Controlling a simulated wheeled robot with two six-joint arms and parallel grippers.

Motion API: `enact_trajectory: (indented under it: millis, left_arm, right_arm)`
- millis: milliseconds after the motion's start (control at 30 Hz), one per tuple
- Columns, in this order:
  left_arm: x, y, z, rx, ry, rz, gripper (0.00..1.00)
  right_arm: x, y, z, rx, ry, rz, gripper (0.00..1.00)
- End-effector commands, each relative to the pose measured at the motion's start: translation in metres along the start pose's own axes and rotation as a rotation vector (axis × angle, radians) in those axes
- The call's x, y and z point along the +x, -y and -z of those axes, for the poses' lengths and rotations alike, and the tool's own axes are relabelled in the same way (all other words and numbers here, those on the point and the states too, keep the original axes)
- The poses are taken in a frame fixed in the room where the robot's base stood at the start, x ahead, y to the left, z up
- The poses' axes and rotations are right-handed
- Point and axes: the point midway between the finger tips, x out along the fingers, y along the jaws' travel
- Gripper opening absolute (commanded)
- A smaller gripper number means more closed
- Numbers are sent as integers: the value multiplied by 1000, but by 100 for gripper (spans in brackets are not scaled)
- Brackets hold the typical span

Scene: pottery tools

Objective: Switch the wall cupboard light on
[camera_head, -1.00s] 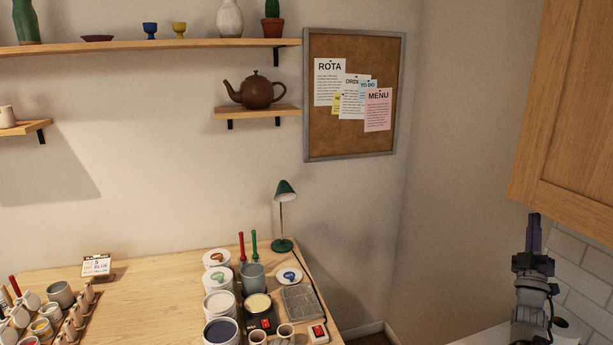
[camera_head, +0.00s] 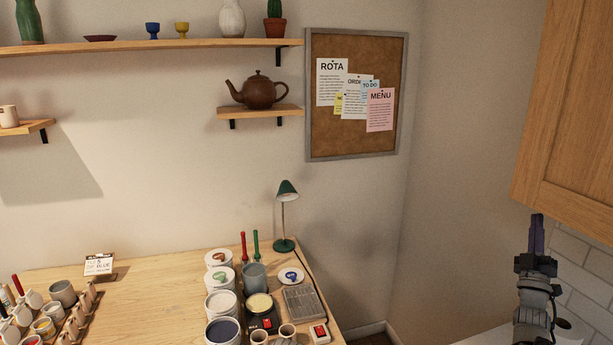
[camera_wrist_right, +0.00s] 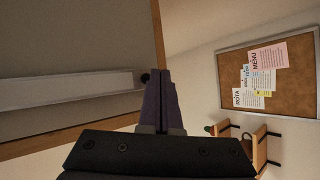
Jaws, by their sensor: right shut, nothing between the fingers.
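The wooden wall cupboard (camera_head: 575,110) hangs at the right edge of the head view. In the right wrist view its dark underside (camera_wrist_right: 75,45) fills the upper left. A long pale light bar (camera_wrist_right: 65,103) is fixed under it and looks unlit. A small dark round knob (camera_wrist_right: 145,78) sits at the bar's end. My right gripper (camera_head: 537,220) is shut and empty, pointing up just below the cupboard's lower edge. In the wrist view its fingertips (camera_wrist_right: 161,73) appear right beside the knob; whether they touch it I cannot tell. My left gripper is not in view.
A cork board (camera_head: 350,140) hangs on the back wall, left of the cupboard. A teapot (camera_head: 257,92) stands on a small shelf. The worktable (camera_head: 150,300) at lower left holds pots, tools and a green lamp (camera_head: 285,190). The space between table and cupboard is open.

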Motion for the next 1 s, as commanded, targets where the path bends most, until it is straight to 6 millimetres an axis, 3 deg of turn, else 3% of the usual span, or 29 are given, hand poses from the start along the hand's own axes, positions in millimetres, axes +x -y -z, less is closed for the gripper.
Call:
enact_trajectory:
  millis: [1000]
  left_arm:
    - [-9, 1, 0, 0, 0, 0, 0]
  right_arm:
    - [6, -5, 5, 0, 0, 0, 0]
